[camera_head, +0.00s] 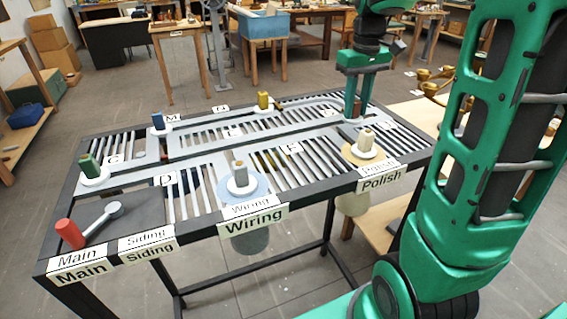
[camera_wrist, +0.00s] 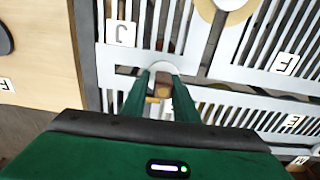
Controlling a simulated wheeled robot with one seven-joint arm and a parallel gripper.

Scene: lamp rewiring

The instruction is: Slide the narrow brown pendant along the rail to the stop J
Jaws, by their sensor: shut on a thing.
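My gripper (camera_head: 353,113) reaches down onto the slotted rail table at its far right part. It is shut on the narrow brown pendant (camera_wrist: 164,90), whose brown top shows between the fingers in the wrist view. The pendant's pale round base (camera_wrist: 162,68) shows just beyond it, on a light rail strip. The J label (camera_wrist: 120,33) lies up and to the left of the pendant in the wrist view. In the head view the J label (camera_head: 383,126) is just right of my gripper. The fingers hide most of the pendant in the head view.
A tan pendant (camera_head: 366,139) stands on the yellow disc at Polish, close in front of my gripper. Another stands at Wiring (camera_head: 240,174). Yellow (camera_head: 263,101), blue (camera_head: 158,121) and green (camera_head: 89,166) pendants stand farther left. A red cylinder (camera_head: 70,234) is by Main.

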